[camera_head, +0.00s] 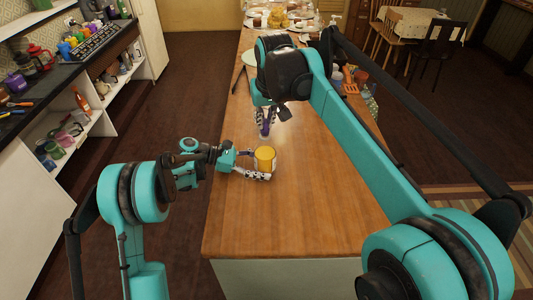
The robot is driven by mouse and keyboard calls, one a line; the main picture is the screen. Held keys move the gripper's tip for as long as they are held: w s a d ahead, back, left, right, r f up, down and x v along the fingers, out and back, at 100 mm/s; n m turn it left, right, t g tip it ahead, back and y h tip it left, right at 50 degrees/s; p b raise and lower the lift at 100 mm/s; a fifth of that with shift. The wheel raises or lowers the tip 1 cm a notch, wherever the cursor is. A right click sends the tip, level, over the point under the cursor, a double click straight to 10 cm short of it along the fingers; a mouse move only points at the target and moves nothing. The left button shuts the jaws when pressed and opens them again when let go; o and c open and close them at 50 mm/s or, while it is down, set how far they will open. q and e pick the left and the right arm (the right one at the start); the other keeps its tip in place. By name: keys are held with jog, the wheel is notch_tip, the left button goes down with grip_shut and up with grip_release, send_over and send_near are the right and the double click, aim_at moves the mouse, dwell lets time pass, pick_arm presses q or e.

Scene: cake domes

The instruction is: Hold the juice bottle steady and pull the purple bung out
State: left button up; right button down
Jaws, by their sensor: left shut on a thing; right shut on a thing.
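The juice bottle (265,159) is a short orange-yellow cylinder over the wooden counter. My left gripper (262,164) comes in from the left and is shut around the bottle's side, one finger at its back and one at its front. My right gripper (265,132) points down just beyond and above the bottle. It is shut on the purple bung (266,122), which shows only as a small purple patch between the fingers. A small gap appears between the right fingertips and the bottle's top. The bung's lower end is too small to make out.
The wooden counter (300,215) is clear in front and to the right of the bottle. A plate (249,58) and cake stands lie farther back. Jars and a terracotta pot (361,77) stand at the right edge, partly behind my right arm.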

jog(key=shift+r, duration=0.4)
jog(key=shift+r, duration=1.9)
pick_arm(q)
jog(key=o, duration=1.4)
jog(key=v, duration=1.2)
jog(key=shift+s+f, duration=0.1)
pick_arm(e)
jog(key=shift+f, duration=0.1)
